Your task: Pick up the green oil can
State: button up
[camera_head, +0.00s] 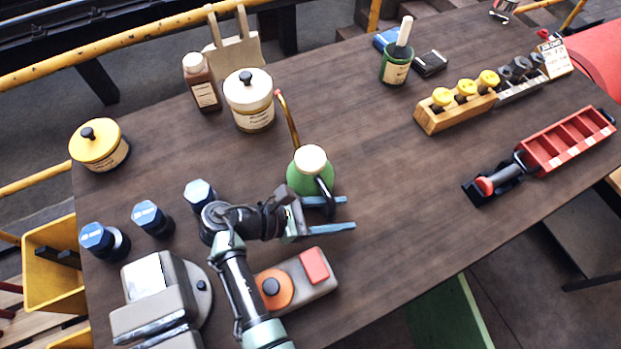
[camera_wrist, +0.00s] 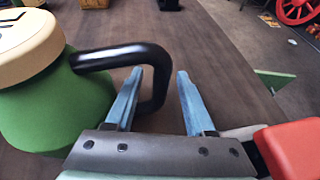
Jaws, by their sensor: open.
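The green oil can (camera_head: 303,182) stands upright near the middle of the wooden table, with a cream cap, a thin brass spout with a red tip, and a black handle. It also shows at the left of the wrist view (camera_wrist: 50,112), with its black handle (camera_wrist: 120,57) reaching right. My gripper (camera_head: 350,213) is open beside the can, its two blue fingers pointing right in the head view. In the wrist view my gripper (camera_wrist: 158,72) has the outer part of the handle between its fingers. I cannot tell whether either finger touches it.
A grey box with orange and red buttons (camera_head: 318,283) lies close below my gripper. Blue-capped bottles (camera_head: 199,193), a grey vise-like block (camera_head: 150,290) and a cream canister (camera_head: 249,98) stand nearby. A red tray (camera_head: 560,146) lies right. The table's middle right is clear.

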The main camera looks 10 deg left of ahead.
jog(key=shift+x, duration=0.9)
jog(key=shift+c, duration=0.2)
grip_shut()
dwell(0.5)
